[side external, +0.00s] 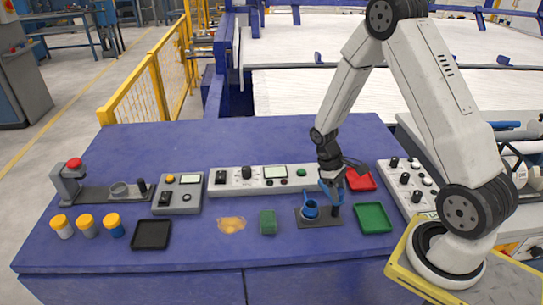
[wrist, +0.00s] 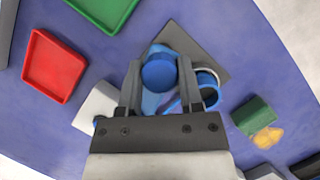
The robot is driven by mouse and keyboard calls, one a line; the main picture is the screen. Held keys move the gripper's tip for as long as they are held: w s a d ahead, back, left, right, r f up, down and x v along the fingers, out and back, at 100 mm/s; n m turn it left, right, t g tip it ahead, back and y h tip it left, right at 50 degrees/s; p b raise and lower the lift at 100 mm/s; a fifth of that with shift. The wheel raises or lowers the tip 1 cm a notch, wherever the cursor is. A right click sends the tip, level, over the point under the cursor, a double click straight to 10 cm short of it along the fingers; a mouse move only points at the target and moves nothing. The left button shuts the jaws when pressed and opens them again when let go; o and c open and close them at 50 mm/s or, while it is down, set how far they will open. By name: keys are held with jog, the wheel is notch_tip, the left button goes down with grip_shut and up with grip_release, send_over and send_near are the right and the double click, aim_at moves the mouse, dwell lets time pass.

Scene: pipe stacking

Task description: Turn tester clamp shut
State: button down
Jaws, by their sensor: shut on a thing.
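My gripper (wrist: 159,88) has its two grey fingers closed on a blue part (wrist: 158,73) with a round end. In the side external view my gripper (side external: 330,188) is low over the dark grey plate (side external: 327,222), which I take to be the tester clamp's base. It also shows in the wrist view (wrist: 200,42). A blue cup-shaped piece (side external: 310,210) stands on the plate, left of my gripper; its round rim shows right of the fingers in the wrist view (wrist: 207,82). A black post (side external: 335,212) stands below my gripper. Whether the held part touches it is hidden.
A green tray (side external: 373,218) lies right of the plate and a red tray (side external: 362,180) lies behind it. A green block (side external: 267,222) and orange patch (side external: 231,225) lie left. A white panel (side external: 250,183) and control box (side external: 407,190) are close by. The front strip is mostly clear.

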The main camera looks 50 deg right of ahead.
jog(key=n, duration=0.2)
jog(key=n+h, duration=0.1)
jog(key=n, duration=0.1)
jog(key=shift+s+a+f+n+h, duration=0.1)
jog(key=shift+f+n+h, duration=0.05)
jog(key=shift+n+h, duration=0.15)
jog(key=n+t+h, duration=0.1)
jog(key=n, duration=0.2)
jog(key=shift+n, duration=0.4)
jog(key=n+t+h, duration=0.1)
jog(key=n, duration=0.3)
jog(key=shift+s, duration=0.1)
jog(key=shift+a+n+t+h, duration=0.1)
jog(key=shift+n+t+h, duration=0.2)
jog(key=shift+n+t, duration=0.85)
jog(key=shift+n+g, duration=0.35)
jog(key=shift+n, duration=0.2)
